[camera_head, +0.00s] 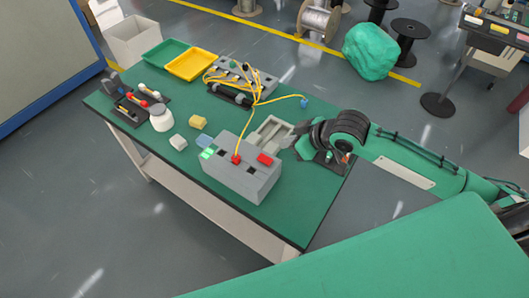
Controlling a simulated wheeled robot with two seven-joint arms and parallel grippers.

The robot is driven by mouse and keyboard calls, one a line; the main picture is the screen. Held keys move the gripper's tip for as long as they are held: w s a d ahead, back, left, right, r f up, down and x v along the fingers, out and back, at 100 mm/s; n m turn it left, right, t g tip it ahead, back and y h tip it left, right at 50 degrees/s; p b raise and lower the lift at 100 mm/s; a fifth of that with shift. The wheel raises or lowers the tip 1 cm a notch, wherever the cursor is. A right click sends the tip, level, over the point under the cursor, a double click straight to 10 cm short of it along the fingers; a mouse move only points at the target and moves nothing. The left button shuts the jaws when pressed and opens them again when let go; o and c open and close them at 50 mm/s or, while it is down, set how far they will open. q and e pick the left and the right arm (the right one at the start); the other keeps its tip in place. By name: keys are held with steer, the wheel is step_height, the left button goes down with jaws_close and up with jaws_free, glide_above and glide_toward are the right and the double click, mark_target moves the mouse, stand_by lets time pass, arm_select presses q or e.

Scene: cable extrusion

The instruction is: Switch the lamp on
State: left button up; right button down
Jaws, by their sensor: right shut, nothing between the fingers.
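A grey box (240,180) stands near the front right of the green table. On its top are a red block (265,159), a red plug (236,159) with a yellow cable, and a bright green piece (207,153). I cannot tell for sure which part is the lamp or its switch, or whether anything is lit. My right gripper (299,141) reaches in from the right, just behind and to the right of the box. It is shut and empty, above the table and apart from the red block. My left gripper is not in view.
Behind the box lie a light grey tray (270,132) and a grey connector block (232,72) with yellow cables. A white jar (161,118), small blocks and a dark tool rack (139,104) stand at left. Green (166,53) and yellow (190,64) trays lie at the back.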

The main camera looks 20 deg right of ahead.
steer(key=p, duration=0.2)
glide_above(260, 156)
steer(key=s+d, duration=0.2)
step_height(260, 156, down, 6)
steer(key=shift+s+a+f, duration=0.1)
steer(key=shift+s+f, duration=0.05)
steer(key=shift+f, duration=0.1)
step_height(260, 156, down, 4)
steer(key=shift+a+r+p, duration=0.15)
steer(key=shift+r+p, duration=0.1)
steer(key=shift+p, duration=0.45)
steer(key=shift+f, duration=0.6)
steer(key=shift+r+p, duration=0.1)
steer(key=shift+p, duration=0.3)
steer(key=shift+f, duration=0.2)
steer(key=shift+w+a+r, duration=0.1)
steer(key=shift+w, duration=0.2)
